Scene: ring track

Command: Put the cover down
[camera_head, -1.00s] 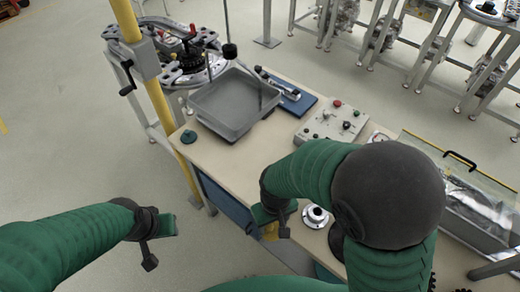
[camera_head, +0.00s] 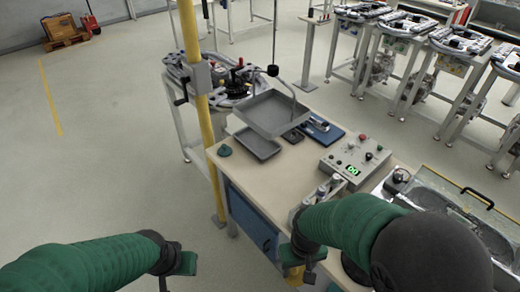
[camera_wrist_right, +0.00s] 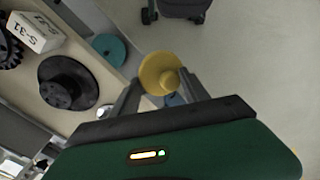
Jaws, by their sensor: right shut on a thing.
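The cover looks to be the yellow round piece with a raised centre (camera_wrist_right: 160,73). It sits between the two fingers of my right gripper (camera_wrist_right: 158,92) in the right wrist view, and the gripper is shut on it. In the head view the yellow piece (camera_head: 295,276) shows just under the right gripper (camera_head: 298,262), at the bottom, by the front edge of the workbench (camera_head: 245,172). My left gripper (camera_head: 172,272) hangs over the floor at bottom left; only part of its fingers shows, so its opening is unclear.
Grey trays (camera_head: 270,112) stand at the bench's far end beside a yellow post (camera_head: 190,50). A control box (camera_head: 354,160) with a green display stands mid-bench. In the wrist view a black disc (camera_wrist_right: 68,83), a teal disc (camera_wrist_right: 110,49) and a white block (camera_wrist_right: 35,32) lie nearby.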

